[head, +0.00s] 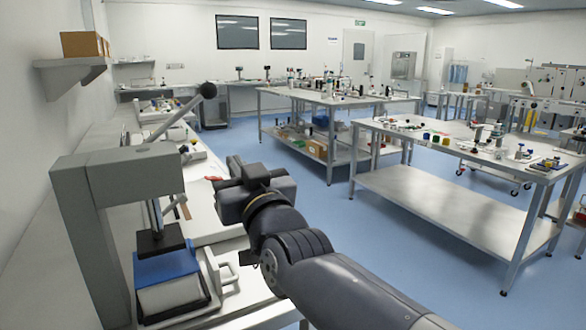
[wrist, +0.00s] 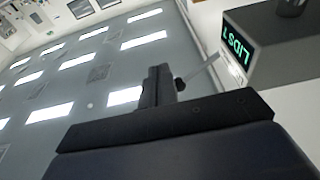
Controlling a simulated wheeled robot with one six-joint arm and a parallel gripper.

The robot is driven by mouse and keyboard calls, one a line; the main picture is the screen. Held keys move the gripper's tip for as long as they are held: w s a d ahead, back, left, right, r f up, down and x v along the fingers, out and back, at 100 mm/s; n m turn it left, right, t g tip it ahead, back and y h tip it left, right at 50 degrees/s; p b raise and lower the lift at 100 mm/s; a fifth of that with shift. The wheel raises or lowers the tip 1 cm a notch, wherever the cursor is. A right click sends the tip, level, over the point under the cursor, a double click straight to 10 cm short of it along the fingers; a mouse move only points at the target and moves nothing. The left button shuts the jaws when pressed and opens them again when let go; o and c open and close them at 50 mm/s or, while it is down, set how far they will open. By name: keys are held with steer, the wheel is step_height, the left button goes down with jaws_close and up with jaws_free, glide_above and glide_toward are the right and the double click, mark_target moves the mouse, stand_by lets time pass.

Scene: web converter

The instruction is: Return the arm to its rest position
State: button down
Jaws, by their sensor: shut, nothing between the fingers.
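My arm reaches in from the lower right of the head view, over the front edge of the left-hand bench. My gripper (head: 238,180) is at its end, dark grey, beside the bench press and above the bench. In the wrist view, the gripper (wrist: 157,85) shows its dark fingers together, with nothing held. The wrist camera looks up toward the ceiling lights. A grey press (head: 85,190) with a lever stands just left of the gripper. Its top shows in the wrist view as a grey box with a green "LIDS 1" display (wrist: 239,41).
A blue pad and white roll (head: 168,275) lie under the press, with a white handle fixture (head: 222,270) beside them. A shelf with a cardboard box (head: 85,44) is on the left wall. Steel tables (head: 440,185) stand right, with open blue floor (head: 300,190) between.

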steer(key=w+a+f, duration=0.3)
steer(key=w+a, duration=0.1)
steer(key=w, duration=0.2)
steer(key=shift+w+b, duration=0.2)
steer(key=shift+b, duration=0.1)
stand_by(0.3)
